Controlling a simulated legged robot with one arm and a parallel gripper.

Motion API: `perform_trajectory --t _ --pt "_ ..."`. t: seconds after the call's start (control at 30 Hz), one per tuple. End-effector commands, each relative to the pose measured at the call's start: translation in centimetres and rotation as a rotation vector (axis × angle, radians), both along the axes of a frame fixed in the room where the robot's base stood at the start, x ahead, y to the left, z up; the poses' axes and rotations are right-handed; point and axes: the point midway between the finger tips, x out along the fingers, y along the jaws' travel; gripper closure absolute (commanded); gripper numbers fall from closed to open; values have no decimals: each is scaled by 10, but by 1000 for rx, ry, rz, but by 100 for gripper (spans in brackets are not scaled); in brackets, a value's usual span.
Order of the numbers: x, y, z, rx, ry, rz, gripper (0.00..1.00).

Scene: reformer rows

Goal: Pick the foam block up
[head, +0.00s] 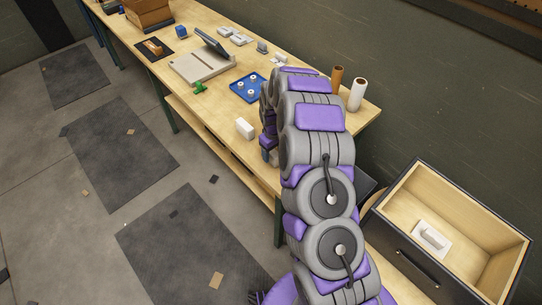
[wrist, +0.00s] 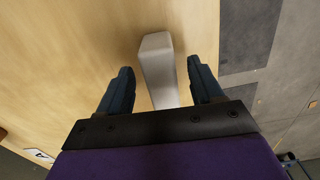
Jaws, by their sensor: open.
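A white foam block (head: 245,128) lies on the wooden workbench near its front edge, just left of my arm in the head view. In the wrist view the pale block (wrist: 158,68) stands out between and beyond the two dark fingers. My gripper (wrist: 158,76) is open, with one finger on each side of the block and a gap visible on both sides. In the head view the gripper is mostly hidden behind my purple and grey arm. Whether the fingers are level with the block is hard to tell.
A blue tray (head: 247,88) with white rings, a green piece (head: 200,88) and a beige device (head: 196,66) sit farther along the bench. Two rolls (head: 357,94) stand at the back. An open drawer (head: 447,235) is at the right. Dark mats cover the floor.

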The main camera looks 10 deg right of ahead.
Motion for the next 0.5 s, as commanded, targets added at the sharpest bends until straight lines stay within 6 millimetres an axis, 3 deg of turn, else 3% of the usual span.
perform_trajectory --t 0.1,0.2,0.43,0.5 --pt "2 2 -22 -1 3 1 34" --pt "2 2 -30 0 -1 0 34" --pt "2 2 -30 0 -2 0 34" --pt "2 2 -30 0 -2 0 41"
